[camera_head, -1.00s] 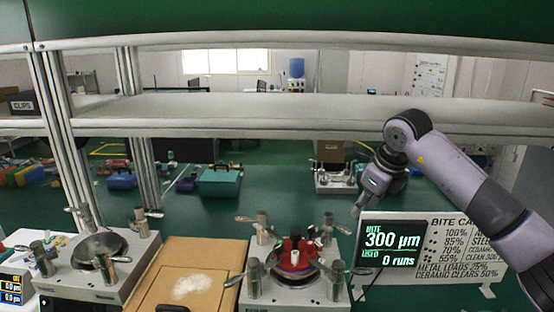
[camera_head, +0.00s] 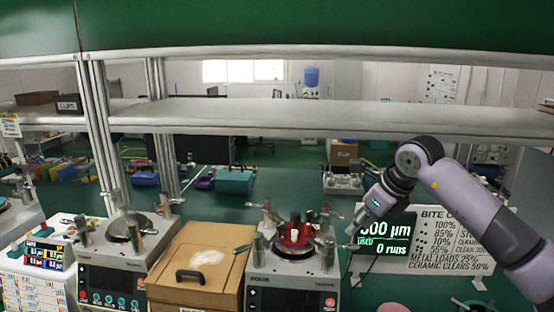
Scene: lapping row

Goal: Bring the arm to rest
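My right arm comes in from the right edge, bent at the elbow. Its gripper (camera_head: 359,236) hangs at the end, in front of the left part of the display board, and looks small and dark; I cannot make out whether its fingers are open or shut. No held thing shows at it. My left gripper and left arm are not in view.
Just left of the gripper stands a lapping machine (camera_head: 290,297) with a red part (camera_head: 295,236) on its plate. A cardboard box (camera_head: 196,290) and a second machine (camera_head: 112,285) stand further left. A display (camera_head: 384,238) and a shelf (camera_head: 330,118) are close to the arm.

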